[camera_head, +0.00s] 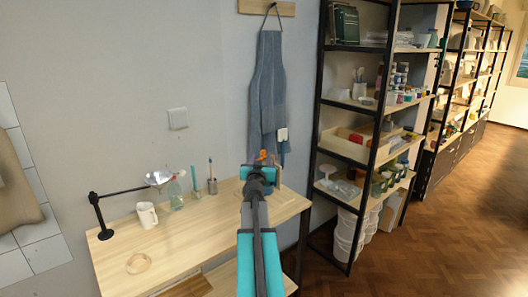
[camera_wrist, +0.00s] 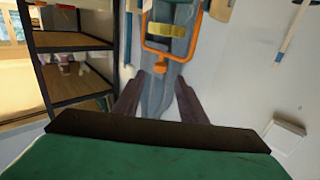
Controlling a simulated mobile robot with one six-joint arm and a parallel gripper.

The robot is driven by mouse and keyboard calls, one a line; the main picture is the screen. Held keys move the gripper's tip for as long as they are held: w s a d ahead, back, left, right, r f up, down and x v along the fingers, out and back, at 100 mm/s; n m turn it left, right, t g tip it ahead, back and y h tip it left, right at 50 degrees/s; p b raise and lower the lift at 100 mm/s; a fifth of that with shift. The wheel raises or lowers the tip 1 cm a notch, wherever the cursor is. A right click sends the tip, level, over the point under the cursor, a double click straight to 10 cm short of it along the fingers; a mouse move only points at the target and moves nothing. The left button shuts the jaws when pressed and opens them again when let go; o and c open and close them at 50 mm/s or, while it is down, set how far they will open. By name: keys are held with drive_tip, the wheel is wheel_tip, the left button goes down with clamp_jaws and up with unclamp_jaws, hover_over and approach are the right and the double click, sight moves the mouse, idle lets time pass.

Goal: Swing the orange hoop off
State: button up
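The orange hoop (camera_wrist: 146,36) is a squarish loop in the upper middle of the wrist view. A yellow band (camera_wrist: 166,30) shows inside its outline; I cannot tell how the hoop is held up. In the head view only a small orange bit (camera_head: 262,155) shows above my gripper (camera_head: 262,170), which hides the rest. The hoop appears just beyond the fingertips, and I see no contact.
The wooden table (camera_head: 125,240) carries a white mug (camera_head: 147,215), a clear bottle (camera_head: 175,195), a brush cup (camera_head: 212,186) and a black stand (camera_head: 100,222) with an arm. A blue apron (camera_head: 268,90) hangs on the wall behind. Loaded shelves (camera_head: 365,148) stand at right.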

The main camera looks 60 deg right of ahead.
sight(263, 153)
drive_tip(key=shift+p+x, duration=0.9)
drive_tip(key=shift+x, duration=2.9)
clamp_jaws()
